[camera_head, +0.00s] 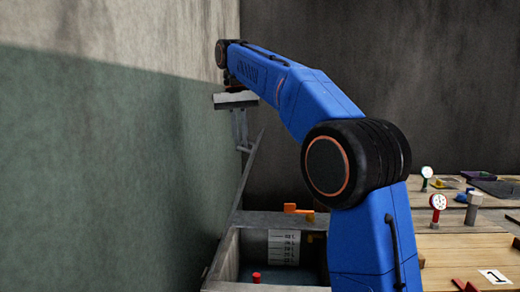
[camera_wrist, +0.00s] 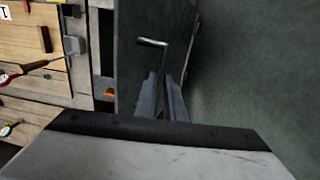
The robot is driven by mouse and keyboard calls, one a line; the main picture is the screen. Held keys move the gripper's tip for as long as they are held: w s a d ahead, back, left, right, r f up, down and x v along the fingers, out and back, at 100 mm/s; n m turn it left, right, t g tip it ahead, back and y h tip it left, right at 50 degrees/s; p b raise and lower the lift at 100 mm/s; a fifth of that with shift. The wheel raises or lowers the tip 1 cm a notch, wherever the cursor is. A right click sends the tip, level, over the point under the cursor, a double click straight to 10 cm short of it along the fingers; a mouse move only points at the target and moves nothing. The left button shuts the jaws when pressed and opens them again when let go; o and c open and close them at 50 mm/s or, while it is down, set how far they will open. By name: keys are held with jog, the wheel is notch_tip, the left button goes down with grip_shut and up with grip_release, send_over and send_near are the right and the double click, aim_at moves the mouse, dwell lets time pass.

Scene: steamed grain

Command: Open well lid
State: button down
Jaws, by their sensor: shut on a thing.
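The well (camera_head: 262,219) is at the bottom of the head view, a grey-rimmed box with a white level scale (camera_head: 284,247) inside. Its lid (camera_head: 247,172) shows nearly edge-on, a thin grey panel tilted up steeply beside the green wall. In the wrist view the lid (camera_wrist: 133,60) is a dark panel with a bent metal handle (camera_wrist: 152,43). My gripper (camera_head: 240,143) points down at the lid's upper end. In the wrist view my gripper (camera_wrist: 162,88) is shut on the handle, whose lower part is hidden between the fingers.
The green wall (camera_head: 110,170) is close on the left of the lid. A red knob (camera_head: 256,277) and an orange piece (camera_head: 291,208) are at the well.

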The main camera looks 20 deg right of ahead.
jog(key=shift+w+a+r, duration=0.1)
jog(key=shift+w+a, duration=0.3)
jog(key=shift+a, duration=0.4)
jog(key=shift+w+a, duration=0.4)
jog(key=shift+a, duration=0.4)
jog(key=c, duration=1.8)
grip_release()
jog(key=shift+c, duration=0.2)
jog(key=shift+r, duration=0.1)
jog(key=shift+d, duration=0.1)
